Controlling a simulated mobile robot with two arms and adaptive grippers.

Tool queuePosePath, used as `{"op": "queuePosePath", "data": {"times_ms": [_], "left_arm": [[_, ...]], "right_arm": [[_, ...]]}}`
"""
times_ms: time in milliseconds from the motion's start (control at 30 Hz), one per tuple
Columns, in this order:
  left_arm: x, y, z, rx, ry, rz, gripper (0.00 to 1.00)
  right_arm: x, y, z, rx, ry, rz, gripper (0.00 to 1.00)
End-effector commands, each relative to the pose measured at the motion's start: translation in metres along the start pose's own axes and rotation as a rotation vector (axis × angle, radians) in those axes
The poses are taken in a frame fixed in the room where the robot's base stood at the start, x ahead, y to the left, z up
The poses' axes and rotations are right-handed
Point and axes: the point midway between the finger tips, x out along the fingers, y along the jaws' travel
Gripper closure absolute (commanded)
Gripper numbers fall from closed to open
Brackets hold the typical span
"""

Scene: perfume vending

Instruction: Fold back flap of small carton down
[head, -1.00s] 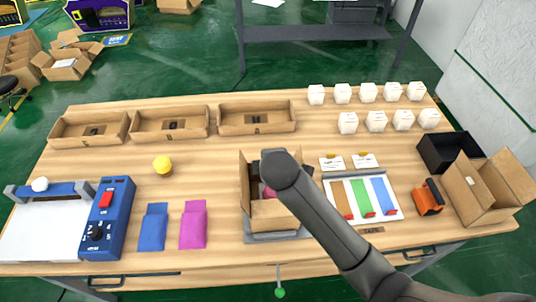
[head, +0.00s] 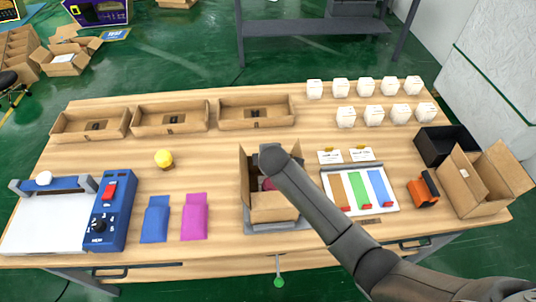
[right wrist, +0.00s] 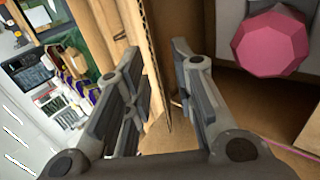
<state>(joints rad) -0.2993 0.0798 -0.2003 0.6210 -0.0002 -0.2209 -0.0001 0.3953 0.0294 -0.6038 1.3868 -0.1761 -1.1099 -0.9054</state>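The small carton (head: 275,214) stands open on the table in front of my right arm, with brown flaps up. Its left side flap (head: 245,172) stands upright. My right arm reaches over the carton from the right and hides its back part and my right gripper in the head view. In the right wrist view my right gripper (right wrist: 158,58) is open, its fingers on either side of an upright cardboard panel (right wrist: 158,85); I cannot tell whether they touch it. A pink faceted object (right wrist: 270,43) sits inside the carton. My left gripper is not in view.
A tray with coloured strips (head: 341,205) lies right of the carton, and a larger open box (head: 470,190) stands farther right. Blue (head: 155,222) and magenta pouches (head: 194,220) lie to the left. Several shallow cardboard trays (head: 255,123) line the back.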

Motion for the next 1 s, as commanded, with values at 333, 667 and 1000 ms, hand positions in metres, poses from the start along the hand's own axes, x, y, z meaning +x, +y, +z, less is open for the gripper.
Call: {"op": "queuePosePath", "data": {"times_ms": [333, 667, 1000], "left_arm": [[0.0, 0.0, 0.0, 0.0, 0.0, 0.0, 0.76], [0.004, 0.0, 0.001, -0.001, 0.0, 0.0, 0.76], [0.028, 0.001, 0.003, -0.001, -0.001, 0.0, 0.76]], "right_arm": [[0.0, 0.0, 0.0, 0.0, 0.001, 0.001, 0.99], [0.002, -0.004, 0.0, -0.002, -0.002, 0.03, 1.0], [0.004, -0.015, 0.0, -0.001, -0.001, 0.233, 1.0]]}}
